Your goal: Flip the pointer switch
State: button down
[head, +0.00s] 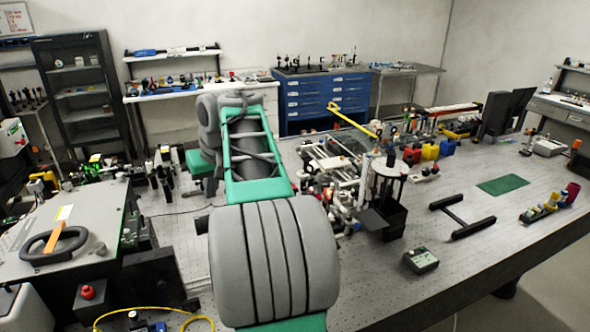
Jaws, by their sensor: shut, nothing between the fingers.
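I cannot make out a pointer switch for certain in the head view. A small dark box with a pale greenish face (421,260) lies on the bench to the right of my arm; the details on its face are too small to read. My own grey and green arm fills the middle of the view and covers part of the bench. My gripper does not show; the arm's far end is hidden behind its own links.
The perforated optical bench (480,262) has free room at its right front. A black H-shaped frame (462,217), a green mat (503,185) and dense optics (340,165) stand on it. A large grey box (60,235) with a black handle stands at left.

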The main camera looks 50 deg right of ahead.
jog(key=s+d+r+m+h+p, duration=0.1)
jog(key=s+d, duration=0.3)
jog(key=d, duration=0.9)
jog(key=s+d+r+m+h+p, duration=0.15)
jog(key=s+d, duration=0.35)
jog(key=d, duration=0.8)
jog(key=shift+y, duration=0.35)
jog(key=b+x, duration=0.2)
jog(key=x, duration=0.4)
jog(key=b+x, duration=0.2)
jog(key=x, duration=0.5)
jog(key=shift+a+f, duration=0.2)
jog(key=shift+s, duration=0.1)
